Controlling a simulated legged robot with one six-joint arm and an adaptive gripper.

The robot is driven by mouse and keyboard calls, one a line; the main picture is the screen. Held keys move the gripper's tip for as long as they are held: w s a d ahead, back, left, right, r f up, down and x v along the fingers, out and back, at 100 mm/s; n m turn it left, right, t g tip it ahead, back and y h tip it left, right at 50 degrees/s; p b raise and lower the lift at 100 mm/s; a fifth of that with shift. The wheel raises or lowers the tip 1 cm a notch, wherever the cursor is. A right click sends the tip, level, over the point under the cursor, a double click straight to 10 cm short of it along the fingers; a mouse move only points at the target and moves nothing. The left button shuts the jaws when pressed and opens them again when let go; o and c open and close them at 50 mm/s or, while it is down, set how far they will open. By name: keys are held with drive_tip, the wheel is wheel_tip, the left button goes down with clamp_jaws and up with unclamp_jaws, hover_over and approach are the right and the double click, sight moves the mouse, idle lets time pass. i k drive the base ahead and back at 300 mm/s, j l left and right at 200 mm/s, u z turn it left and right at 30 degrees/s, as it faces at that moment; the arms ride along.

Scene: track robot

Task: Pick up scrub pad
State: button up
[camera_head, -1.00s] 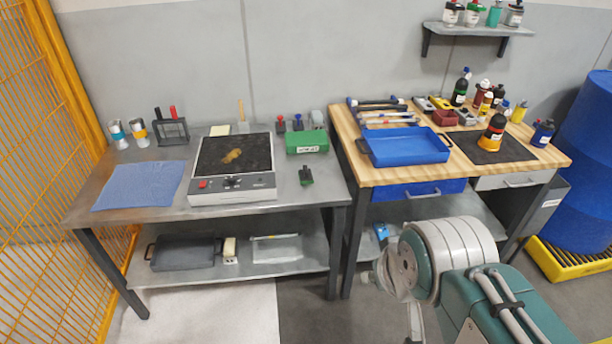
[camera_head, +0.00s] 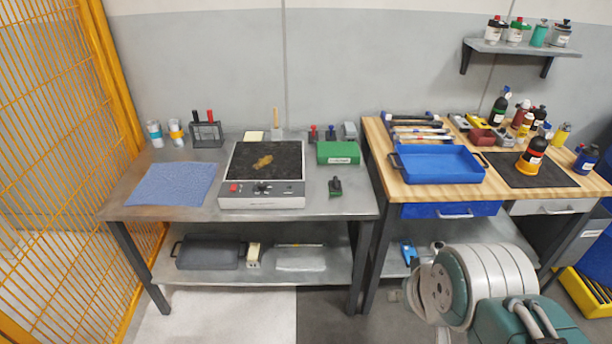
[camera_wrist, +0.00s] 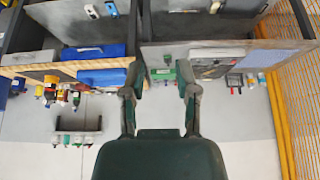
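No thing in view is clearly labelled as the scrub pad. A small dark green block with a black grip (camera_head: 335,187) lies on the metal bench, right of the hot plate, and may be it. A small green thing also shows between my fingertips in the wrist view (camera_wrist: 167,58), well beyond them. My gripper (camera_wrist: 161,74) is open and empty, its two fingers spread apart. It is out of the head view, where only my arm shows at the lower right.
The hot plate (camera_head: 262,202) with a brown stain, a green box (camera_head: 338,152), a blue cloth (camera_head: 172,184) and a wire holder (camera_head: 207,134) stand on the metal bench. A blue tray (camera_head: 436,176) sits on the wooden bench. A yellow fence (camera_head: 70,130) borders the left.

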sight(335, 189)
drive_tip(key=i+j, duration=0.15)
drive_tip(key=i, duration=1.3)
